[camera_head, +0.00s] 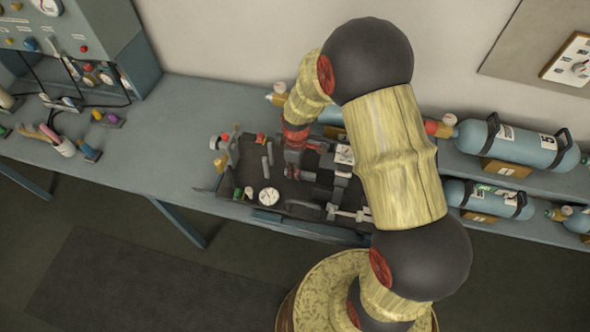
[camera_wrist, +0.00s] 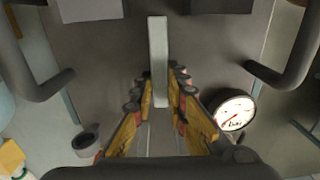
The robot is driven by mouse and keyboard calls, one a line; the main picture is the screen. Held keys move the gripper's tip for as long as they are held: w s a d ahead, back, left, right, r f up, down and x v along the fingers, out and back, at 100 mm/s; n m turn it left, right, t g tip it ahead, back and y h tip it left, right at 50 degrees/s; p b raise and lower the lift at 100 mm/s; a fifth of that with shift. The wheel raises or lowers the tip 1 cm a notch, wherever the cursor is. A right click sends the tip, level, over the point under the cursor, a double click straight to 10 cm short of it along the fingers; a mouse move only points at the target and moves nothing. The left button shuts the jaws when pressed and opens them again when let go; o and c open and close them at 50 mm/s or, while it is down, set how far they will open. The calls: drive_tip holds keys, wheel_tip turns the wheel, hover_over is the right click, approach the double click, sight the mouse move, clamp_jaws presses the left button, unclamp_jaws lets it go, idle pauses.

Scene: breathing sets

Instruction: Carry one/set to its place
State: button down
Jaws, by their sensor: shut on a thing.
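A dark, flat set (camera_head: 290,192) with dials and fittings lies on the blue-grey bench below my arm. In the wrist view its dark plate (camera_wrist: 108,55) fills most of the picture, with a curved dark handle on either side. A pale grey bar (camera_wrist: 158,45) stands out from the plate's middle. My gripper (camera_wrist: 160,84) is shut on this bar, one finger on each side. In the head view my gripper (camera_head: 296,168) is over the set, and the arm hides part of the set's right side. A round white gauge (camera_wrist: 234,112) marked "bar" lies right of the fingers.
Blue cylinders with carrying handles (camera_head: 515,143) lie on two shelf levels at the right. A control panel (camera_head: 60,45) stands at the back left. Bare bench top (camera_head: 160,150) lies between.

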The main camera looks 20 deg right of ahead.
drive_tip(key=shift+w+r, duration=0.1)
drive_tip(key=c, duration=1.7)
unclamp_jaws()
drive_tip(key=shift+c, duration=0.2)
drive_tip(key=shift+o, duration=0.3)
drive_tip(key=shift+s, duration=0.25)
wheel_tip(320, 180, up, 12)
drive_tip(key=shift+w, duration=0.2)
drive_tip(key=shift+d, duration=0.1)
